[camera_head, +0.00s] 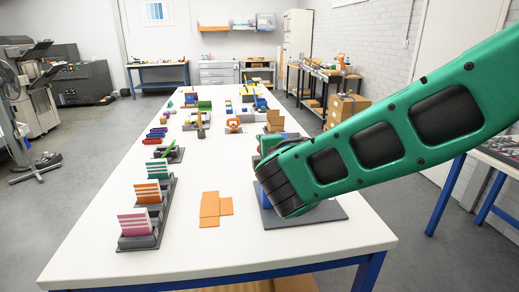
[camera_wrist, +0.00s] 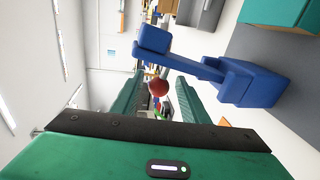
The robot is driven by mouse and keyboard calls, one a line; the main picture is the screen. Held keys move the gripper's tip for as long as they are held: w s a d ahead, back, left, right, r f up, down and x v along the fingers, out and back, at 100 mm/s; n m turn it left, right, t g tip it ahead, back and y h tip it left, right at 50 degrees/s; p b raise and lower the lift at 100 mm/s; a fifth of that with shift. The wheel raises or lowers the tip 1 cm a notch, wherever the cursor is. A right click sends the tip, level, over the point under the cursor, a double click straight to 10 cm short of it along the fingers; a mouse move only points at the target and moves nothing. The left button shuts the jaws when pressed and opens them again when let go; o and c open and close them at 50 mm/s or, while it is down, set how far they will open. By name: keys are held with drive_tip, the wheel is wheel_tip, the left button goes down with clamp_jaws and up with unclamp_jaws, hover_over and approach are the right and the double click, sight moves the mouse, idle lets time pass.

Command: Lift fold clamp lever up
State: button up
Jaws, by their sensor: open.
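In the wrist view, my gripper (camera_wrist: 157,88) is open, with one green finger on each side of a red ball knob (camera_wrist: 158,87). The knob shows in the gap between the fingers; I cannot tell whether either finger touches it. A blue clamp body (camera_wrist: 255,84) with a bar and an end block (camera_wrist: 154,39) is above and to the right of the fingers. How the knob joins the clamp is not clear. In the head view, my arm covers most of the clamp; a blue part (camera_head: 264,196) and its dark grey base plate (camera_head: 325,213) show beside and under the arm.
Orange flat pieces (camera_head: 209,208) lie on the white table (camera_head: 240,252) left of the base plate. A dark rack (camera_head: 153,232) with pink, orange and green striped cards stands along the left edge. Several tools and small parts lie farther back. The front middle of the table is clear.

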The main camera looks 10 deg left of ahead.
drive_tip(key=v, duration=0.7)
